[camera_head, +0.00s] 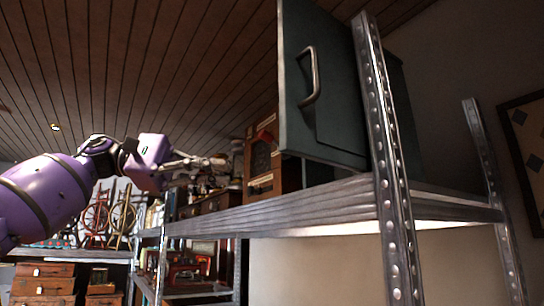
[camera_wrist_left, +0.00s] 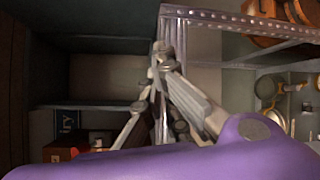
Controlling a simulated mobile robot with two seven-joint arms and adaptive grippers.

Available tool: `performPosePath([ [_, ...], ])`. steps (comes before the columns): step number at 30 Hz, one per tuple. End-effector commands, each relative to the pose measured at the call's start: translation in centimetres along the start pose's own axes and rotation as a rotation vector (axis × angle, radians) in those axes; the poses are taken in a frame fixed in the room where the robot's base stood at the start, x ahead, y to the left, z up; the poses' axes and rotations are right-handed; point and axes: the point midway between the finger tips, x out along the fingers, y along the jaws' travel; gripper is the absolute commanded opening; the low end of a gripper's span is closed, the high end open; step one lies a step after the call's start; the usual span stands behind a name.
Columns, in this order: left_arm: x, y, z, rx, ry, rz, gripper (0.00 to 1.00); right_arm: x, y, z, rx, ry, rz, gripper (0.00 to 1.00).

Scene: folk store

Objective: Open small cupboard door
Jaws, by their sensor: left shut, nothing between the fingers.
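The small cupboard is a dark grey-green metal box on the upper metal shelf in the head view. Its door (camera_head: 335,85) has a curved metal bar handle (camera_head: 312,77). A shelf post covers part of the cupboard, and I cannot tell how far the door stands open. My left gripper (camera_head: 218,161) is left of the door and apart from the handle, with its fingers together and empty. In the left wrist view the fingers (camera_wrist_left: 158,65) are in front of a perforated metal post. My right gripper is not in view.
The metal shelf (camera_head: 290,207) runs across below the cupboard, with an upright post (camera_head: 385,160) in front. A wooden radio-like box (camera_head: 262,160) stands left of it. The left wrist view shows a dark compartment (camera_wrist_left: 95,75) at left and hanging pans (camera_wrist_left: 268,90) at right.

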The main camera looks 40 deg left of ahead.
Motion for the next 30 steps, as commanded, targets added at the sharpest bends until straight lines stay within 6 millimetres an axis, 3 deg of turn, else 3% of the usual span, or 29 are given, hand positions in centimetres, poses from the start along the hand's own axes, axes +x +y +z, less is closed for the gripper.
performPosePath([
  [1,-1.5,0.9,1.2,0.072,-0.058,0.037,0.0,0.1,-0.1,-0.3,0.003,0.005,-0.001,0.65],
  [4,-2.9,1.5,3.0,0.203,-0.135,0.074,0.0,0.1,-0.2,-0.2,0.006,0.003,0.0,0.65],
  [11,-2.0,1.2,3.6,0.305,-0.155,0.069,0.0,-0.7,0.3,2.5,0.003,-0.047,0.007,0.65],
  [17,1.3,1.2,4.1,0.301,-0.155,0.064,0.0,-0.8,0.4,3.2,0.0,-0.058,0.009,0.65],
  [26,7.6,1.6,5.2,0.3,-0.153,0.065,0.0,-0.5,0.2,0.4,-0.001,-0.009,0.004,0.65],
  [30,8.3,1.4,7.3,0.307,-0.158,0.073,0.0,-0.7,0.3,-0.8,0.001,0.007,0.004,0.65],
])
